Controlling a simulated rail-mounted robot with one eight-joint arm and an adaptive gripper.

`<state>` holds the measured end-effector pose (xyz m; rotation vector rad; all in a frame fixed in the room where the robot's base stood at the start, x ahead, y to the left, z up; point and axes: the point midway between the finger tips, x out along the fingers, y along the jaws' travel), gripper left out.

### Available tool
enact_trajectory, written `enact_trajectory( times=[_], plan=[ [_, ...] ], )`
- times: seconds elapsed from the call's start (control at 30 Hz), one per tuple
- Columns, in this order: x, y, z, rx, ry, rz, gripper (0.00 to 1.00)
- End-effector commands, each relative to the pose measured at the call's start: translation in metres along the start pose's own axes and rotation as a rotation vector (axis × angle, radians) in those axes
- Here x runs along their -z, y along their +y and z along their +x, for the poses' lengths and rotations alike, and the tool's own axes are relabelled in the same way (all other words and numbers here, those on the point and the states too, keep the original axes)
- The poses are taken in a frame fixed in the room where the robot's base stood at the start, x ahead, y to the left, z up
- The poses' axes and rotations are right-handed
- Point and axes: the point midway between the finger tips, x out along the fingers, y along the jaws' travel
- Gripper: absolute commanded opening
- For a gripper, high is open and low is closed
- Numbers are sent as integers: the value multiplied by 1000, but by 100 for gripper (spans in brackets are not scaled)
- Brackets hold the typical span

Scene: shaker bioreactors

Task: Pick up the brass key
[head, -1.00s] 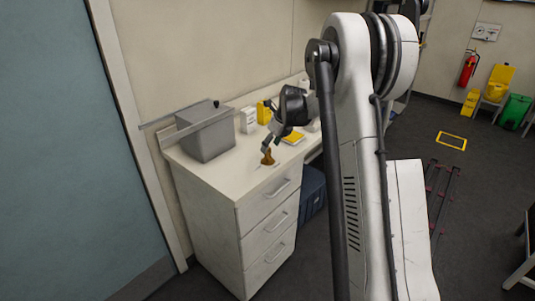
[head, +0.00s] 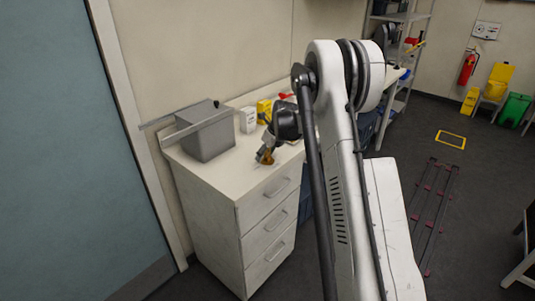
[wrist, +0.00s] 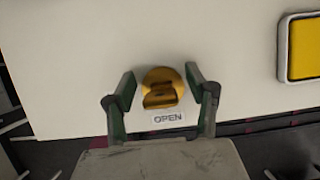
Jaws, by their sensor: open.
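The brass key (wrist: 162,88) is a rounded golden piece near the edge of the white counter top, with a small label reading "OPEN" beside it. In the wrist view my gripper (wrist: 161,82) is open, with one finger on each side of the key. I cannot tell whether the fingers touch it. In the head view my gripper (head: 263,155) is low over the counter's front part, and the key (head: 269,158) shows only partly behind it.
A grey bin (head: 205,137) stands at the counter's left. A white box (head: 248,120) and a yellow box (head: 264,111) stand at the back. A yellow, grey-rimmed item (wrist: 305,48) lies to the right in the wrist view. The white counter (head: 225,178) has drawers below.

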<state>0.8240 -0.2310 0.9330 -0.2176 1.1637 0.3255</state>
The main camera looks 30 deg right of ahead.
Motion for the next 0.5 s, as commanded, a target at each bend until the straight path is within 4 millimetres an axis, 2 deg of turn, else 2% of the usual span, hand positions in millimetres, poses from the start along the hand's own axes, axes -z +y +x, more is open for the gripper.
enact_trajectory(
  times=[0.03, 0.37, 0.4, 0.5],
  plan=[
    [0, 0, 0, 0, 0, 0, 47],
    [0, 0, 0, 0, 0, 0, 3],
    [0, 0, 0, 0, 0, 0, 0],
    [0, 0, 0, 0, 0, 0, 0]
  ],
)
